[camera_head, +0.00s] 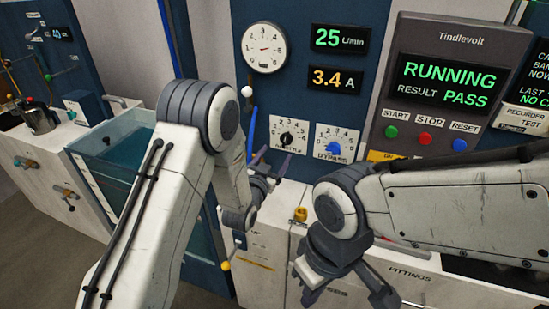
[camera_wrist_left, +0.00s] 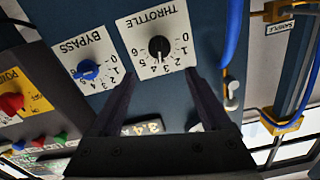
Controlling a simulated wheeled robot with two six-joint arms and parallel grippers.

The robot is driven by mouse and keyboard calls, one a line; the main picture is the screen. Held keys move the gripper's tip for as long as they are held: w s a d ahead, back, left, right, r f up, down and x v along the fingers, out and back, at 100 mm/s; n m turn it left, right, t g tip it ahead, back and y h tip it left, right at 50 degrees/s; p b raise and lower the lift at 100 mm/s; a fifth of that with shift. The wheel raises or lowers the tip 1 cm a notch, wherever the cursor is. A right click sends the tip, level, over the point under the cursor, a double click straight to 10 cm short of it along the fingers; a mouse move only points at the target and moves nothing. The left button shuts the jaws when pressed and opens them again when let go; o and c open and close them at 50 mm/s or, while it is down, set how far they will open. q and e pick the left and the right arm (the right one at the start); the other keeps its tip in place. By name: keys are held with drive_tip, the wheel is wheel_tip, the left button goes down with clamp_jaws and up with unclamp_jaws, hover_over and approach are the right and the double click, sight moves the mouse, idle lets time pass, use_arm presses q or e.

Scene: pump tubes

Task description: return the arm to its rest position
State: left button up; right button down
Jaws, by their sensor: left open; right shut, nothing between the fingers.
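My left arm reaches in from the left in the head view, and its gripper (camera_head: 270,168) is in front of the blue panel, just below the throttle dial (camera_head: 287,135). In the left wrist view the two dark fingers (camera_wrist_left: 159,78) stand apart with nothing between them, and the throttle knob (camera_wrist_left: 159,47) shows beyond their tips. I cannot tell how far the tips are from the panel. My right arm comes in from the right, folded across the front, with its gripper (camera_head: 345,285) low over the white cabinets, shut and empty.
The blue bypass knob (camera_head: 337,148) is right of the throttle. A pressure gauge (camera_head: 264,47) is above. The tester (camera_head: 440,85) reads RUNNING, RESULT PASS. A water tank (camera_head: 112,160) stands left, behind my left arm. A blue tube (camera_wrist_left: 233,35) runs beside the throttle plate.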

use_arm(q)
drive_tip(key=shift+d, duration=0.1)
drive_tip(key=s+d+r+g+y, duration=0.1)
drive_tip(key=s+d+g, duration=0.2)
drive_tip(key=s+g, duration=0.35)
drive_tip(key=s+d+g, duration=0.2)
drive_tip(key=s+g, duration=0.1)
drive_tip(key=s, duration=0.6)
drive_tip(key=s+a+g+y, duration=0.1)
drive_tip(key=s+a+g, duration=0.1)
drive_tip(key=s, duration=0.6)
drive_tip(key=s+a+r+m+g+y, duration=0.1)
drive_tip(key=s+a+g, duration=0.1)
drive_tip(key=s, duration=0.6)
drive_tip(key=s+a+r+g+y, duration=0.1)
drive_tip(key=s+a+g, duration=0.2)
drive_tip(key=s, duration=0.5)
drive_tip(key=shift+s+r+g+y, duration=0.25)
drive_tip(key=shift+g+y, duration=0.05)
drive_tip(key=shift+g, duration=0.05)
drive_tip(key=shift+a, duration=0.1)
idle(3.5)
